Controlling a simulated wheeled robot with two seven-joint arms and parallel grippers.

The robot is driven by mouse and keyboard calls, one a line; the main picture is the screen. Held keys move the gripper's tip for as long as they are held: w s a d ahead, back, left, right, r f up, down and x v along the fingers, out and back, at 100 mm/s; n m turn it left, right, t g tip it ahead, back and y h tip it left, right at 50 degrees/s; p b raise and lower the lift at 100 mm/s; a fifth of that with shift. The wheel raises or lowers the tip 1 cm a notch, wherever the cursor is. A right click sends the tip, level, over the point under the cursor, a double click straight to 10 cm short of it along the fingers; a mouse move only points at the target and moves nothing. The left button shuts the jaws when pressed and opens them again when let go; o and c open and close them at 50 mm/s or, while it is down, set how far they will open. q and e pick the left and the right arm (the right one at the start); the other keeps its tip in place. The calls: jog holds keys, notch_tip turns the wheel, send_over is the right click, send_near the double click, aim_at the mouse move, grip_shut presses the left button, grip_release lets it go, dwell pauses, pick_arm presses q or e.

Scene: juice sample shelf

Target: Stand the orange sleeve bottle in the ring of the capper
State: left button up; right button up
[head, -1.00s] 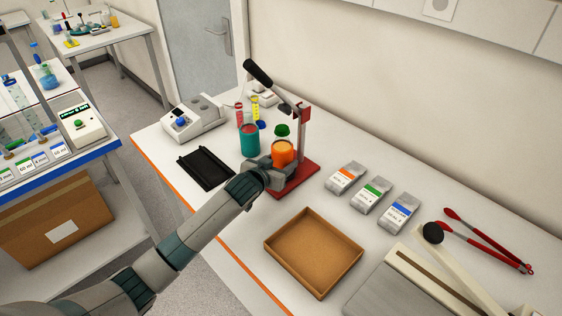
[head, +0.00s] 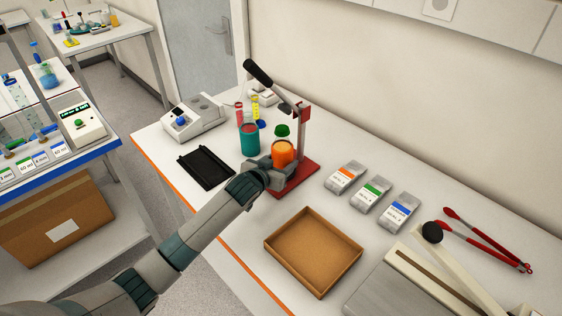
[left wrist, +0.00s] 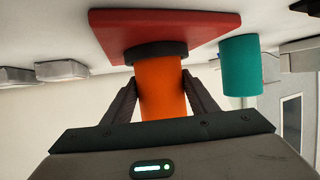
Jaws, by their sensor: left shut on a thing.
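The orange sleeve bottle (head: 283,153) stands upright at the capper (head: 304,130), under a green cap (head: 282,131). My left gripper (head: 274,168) is shut on the bottle from its near left side. In the left wrist view the orange sleeve (left wrist: 162,85) is between the two dark fingers (left wrist: 160,100). There the bottle's lower end meets the black ring (left wrist: 156,51) on the capper's red base (left wrist: 200,30) and appears to be inside it. Whether it rests fully on the base is hidden. My right gripper is not in view.
A teal bottle (head: 250,140) stands close left of the capper. A black tray (head: 206,169) lies left of it, and a white device (head: 195,120) stands behind. A brown tray (head: 314,290) and three labelled packets (head: 371,195) lie nearer and to the right.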

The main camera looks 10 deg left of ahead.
pick_arm(q)
jog(key=shift+f, duration=0.1)
dwell(0.5)
jog(key=o, duration=1.3)
jog(key=shift+o, duration=0.3)
jog(key=shift+f, duration=0.1)
jog(key=shift+s, duration=0.1)
jog(key=b+v, duration=0.4)
jog(key=v, duration=1.3)
jog(key=shift+s, duration=0.15)
